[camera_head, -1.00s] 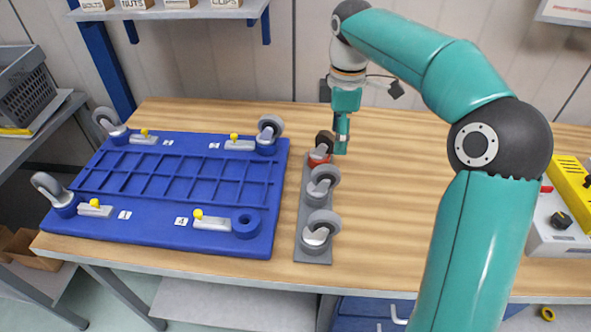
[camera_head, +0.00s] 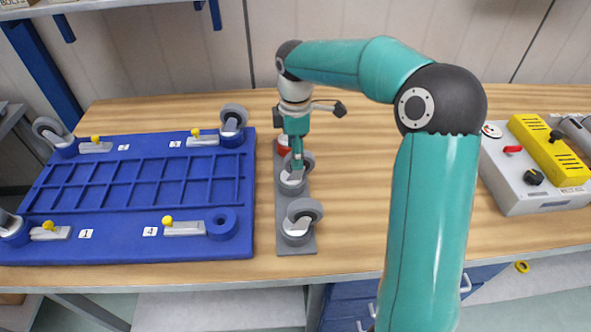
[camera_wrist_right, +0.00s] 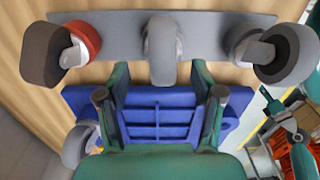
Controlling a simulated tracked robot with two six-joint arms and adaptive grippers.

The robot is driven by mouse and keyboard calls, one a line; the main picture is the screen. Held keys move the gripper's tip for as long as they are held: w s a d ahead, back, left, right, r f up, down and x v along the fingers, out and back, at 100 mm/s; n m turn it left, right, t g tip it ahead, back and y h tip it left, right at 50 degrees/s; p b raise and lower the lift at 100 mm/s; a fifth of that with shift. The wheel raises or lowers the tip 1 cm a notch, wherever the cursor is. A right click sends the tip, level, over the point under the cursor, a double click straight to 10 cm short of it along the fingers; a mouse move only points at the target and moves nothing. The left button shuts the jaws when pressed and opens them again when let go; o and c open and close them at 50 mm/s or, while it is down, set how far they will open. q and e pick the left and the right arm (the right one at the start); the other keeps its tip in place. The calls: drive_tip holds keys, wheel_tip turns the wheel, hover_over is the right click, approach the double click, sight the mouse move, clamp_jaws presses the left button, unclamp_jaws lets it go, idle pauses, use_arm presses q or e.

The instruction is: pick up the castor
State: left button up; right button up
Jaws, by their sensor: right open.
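Three castors stand in a row on a grey strip (camera_head: 284,241). The far one has a red base (camera_head: 283,146) and is largely hidden by my right gripper. The middle castor (camera_head: 292,187) and the near castor (camera_head: 297,224) have grey wheels and light bases. My right gripper (camera_head: 298,167) is at the middle castor, pointing down. In the right wrist view its fingers (camera_wrist_right: 159,68) are open, with the middle castor's wheel (camera_wrist_right: 163,48) just beyond and between the tips. The red-based castor (camera_wrist_right: 80,45) is left, the near castor (camera_wrist_right: 270,52) right. My left gripper is out of view.
A blue platform (camera_head: 140,244) lies left of the strip, with castors at three corners, yellow-knobbed clamps and an empty round socket (camera_head: 221,223) at its near right corner. A grey and yellow control box (camera_head: 535,175) is at the right. The wood between is clear.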

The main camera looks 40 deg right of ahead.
sight(289, 177)
drive_tip(key=shift+s+f+p, duration=0.1)
drive_tip(key=shift+f+p, duration=0.25)
drive_tip(key=shift+f, duration=2.35)
drive_tip(key=shift+r, duration=0.1)
clamp_jaws()
